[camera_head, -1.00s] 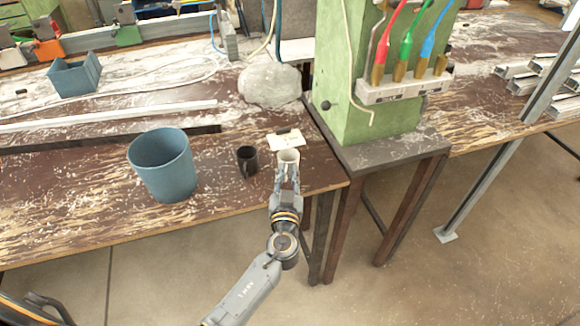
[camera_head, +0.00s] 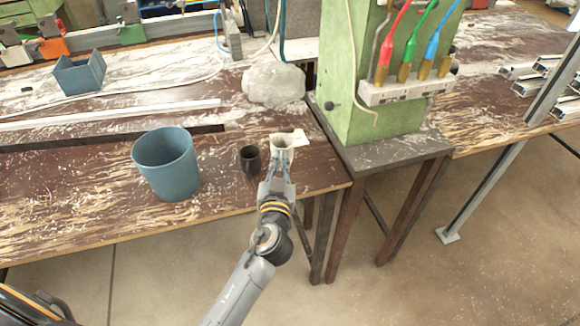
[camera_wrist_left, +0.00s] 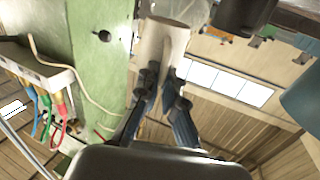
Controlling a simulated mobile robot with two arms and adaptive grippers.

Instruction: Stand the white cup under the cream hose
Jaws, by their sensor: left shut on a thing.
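The white cup (camera_head: 281,146) is in my left gripper (camera_head: 277,166), which is shut on it. It looks upright, its open top facing up, and appears held above the bench near its right end. In the left wrist view the pale cup (camera_wrist_left: 162,45) shows between the fingers (camera_wrist_left: 160,85). The cream hose (camera_head: 353,70) hangs down the left part of the green machine's front, its lower end curling right. It also shows in the left wrist view (camera_wrist_left: 80,76). The cup is left of the hose and apart from it. My right gripper is not in view.
A black mug (camera_head: 250,160) stands just left of my left gripper, with a blue bucket (camera_head: 166,165) farther left. A grey-white lump (camera_head: 273,84) is behind. The green machine (camera_head: 345,100) stands right on a dark stand (camera_head: 400,150).

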